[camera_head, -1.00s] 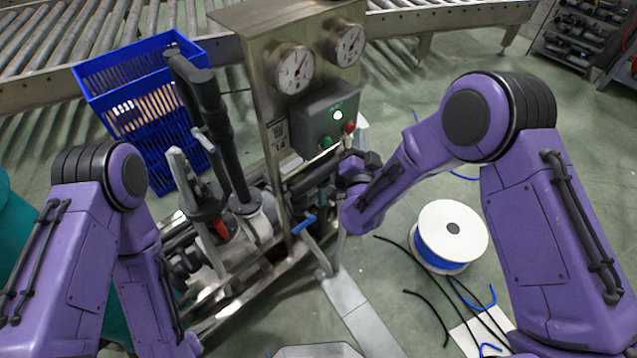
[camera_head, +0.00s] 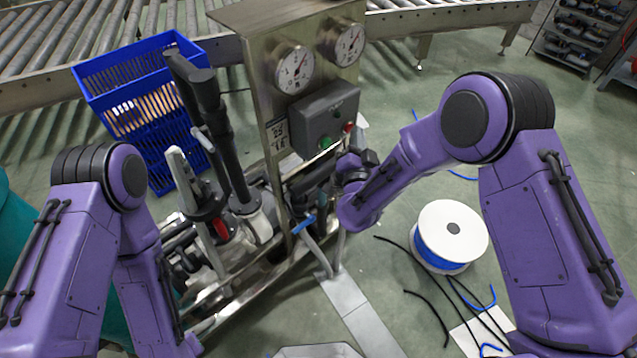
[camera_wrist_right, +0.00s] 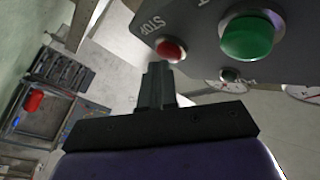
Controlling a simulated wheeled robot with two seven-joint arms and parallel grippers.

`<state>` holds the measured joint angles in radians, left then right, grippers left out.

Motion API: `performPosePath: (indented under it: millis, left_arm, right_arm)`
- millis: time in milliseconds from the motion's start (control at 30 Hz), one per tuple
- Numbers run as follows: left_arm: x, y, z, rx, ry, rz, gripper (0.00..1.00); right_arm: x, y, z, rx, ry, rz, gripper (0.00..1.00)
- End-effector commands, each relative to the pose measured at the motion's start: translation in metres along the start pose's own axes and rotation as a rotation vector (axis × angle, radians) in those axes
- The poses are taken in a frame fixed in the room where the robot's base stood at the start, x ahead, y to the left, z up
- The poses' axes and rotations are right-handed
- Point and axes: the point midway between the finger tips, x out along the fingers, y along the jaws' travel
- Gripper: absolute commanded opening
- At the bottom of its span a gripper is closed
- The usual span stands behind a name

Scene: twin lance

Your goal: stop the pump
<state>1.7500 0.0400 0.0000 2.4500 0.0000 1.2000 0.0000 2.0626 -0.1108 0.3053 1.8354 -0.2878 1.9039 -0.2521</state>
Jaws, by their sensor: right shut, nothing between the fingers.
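The grey control box (camera_head: 318,118) is on the steel pump stand, below the gauges. Its red button (camera_head: 348,127) is at its lower right corner and its green button (camera_head: 325,144) at the lower edge. The lamp on its face is dark. In the right wrist view the red button (camera_wrist_right: 170,50) sits by the word STOP, left of the large green button (camera_wrist_right: 248,38). My right gripper (camera_wrist_right: 157,76) is shut and empty, its tips just short of the red button in that view; I cannot tell whether they touch. My left gripper is out of view.
Two dial gauges (camera_head: 294,70) are above the box. Black-handled levers (camera_head: 218,125) stand at the left of the stand. A blue crate (camera_head: 125,75) is behind them. A cable spool (camera_head: 470,232) and loose cables lie on the floor to the right.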

Motion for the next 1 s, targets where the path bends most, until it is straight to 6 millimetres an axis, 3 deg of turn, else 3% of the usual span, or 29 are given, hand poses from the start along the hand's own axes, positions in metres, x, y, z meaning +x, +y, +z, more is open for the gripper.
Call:
performPosePath:
  millis: [467, 1000]
  left_arm:
    - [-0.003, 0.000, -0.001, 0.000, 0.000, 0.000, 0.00]
    - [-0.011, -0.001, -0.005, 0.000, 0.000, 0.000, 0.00]
  right_arm:
    - [-0.007, 0.005, -0.006, -0.001, 0.000, 0.000, 0.00]
    - [-0.047, 0.034, -0.034, -0.001, -0.001, -0.001, 0.00]
